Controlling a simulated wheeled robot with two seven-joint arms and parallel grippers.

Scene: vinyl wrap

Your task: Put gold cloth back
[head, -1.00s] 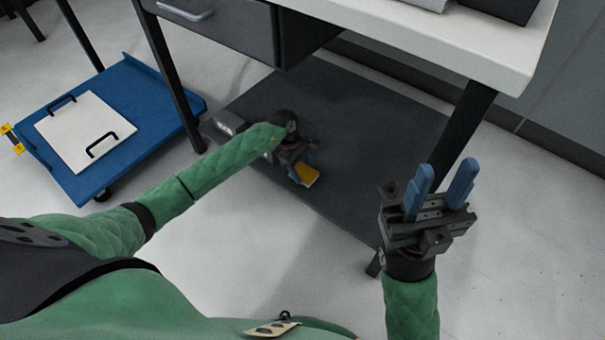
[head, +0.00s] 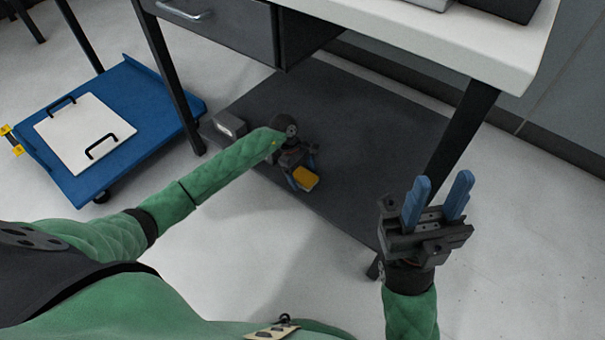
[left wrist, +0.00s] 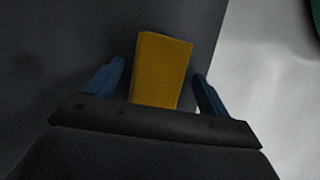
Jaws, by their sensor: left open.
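The gold cloth (head: 305,177) is a small yellow-gold block shape on the dark lower shelf (head: 370,130) under the table. My left gripper (head: 302,170) reaches down over the shelf, at the cloth. In the left wrist view the gold cloth (left wrist: 160,70) lies between the two blue fingers of my left gripper (left wrist: 158,80), with a gap on each side. The left gripper is open; whether it touches the cloth I cannot tell. My right gripper (head: 437,198) is raised at the right, blue fingers spread, open and empty.
A small grey box (head: 229,125) sits on the shelf left of my left arm. The white-topped table (head: 440,45) and its dark legs (head: 465,130) frame the shelf. A blue cart (head: 150,100) with a white handled panel (head: 85,130) stands at the left.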

